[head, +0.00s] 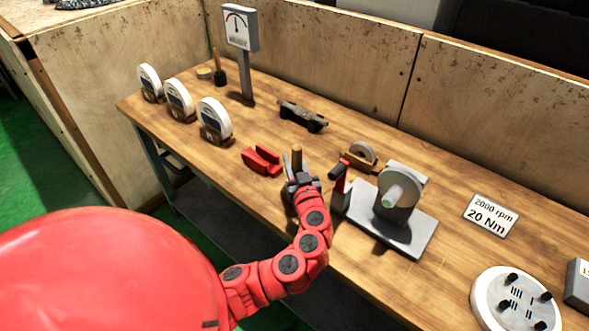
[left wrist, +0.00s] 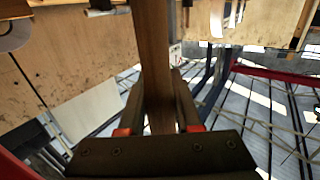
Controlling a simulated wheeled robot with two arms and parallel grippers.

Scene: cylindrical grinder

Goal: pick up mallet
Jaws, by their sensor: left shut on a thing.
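My left gripper (head: 298,182) is over the front part of the wooden bench. It is shut on an upright wooden handle, which I take for the mallet (head: 297,156); its brown top end sticks up above the fingers. In the left wrist view the mallet's handle (left wrist: 153,50) runs between the two dark fingers of the left gripper (left wrist: 158,90). The mallet's head is not visible, and I cannot tell whether the mallet touches the bench. My right gripper is not in view.
Close right of the gripper stands a grey grinder-like machine (head: 396,205) with a red part. Red blocks (head: 262,161) lie to the left.

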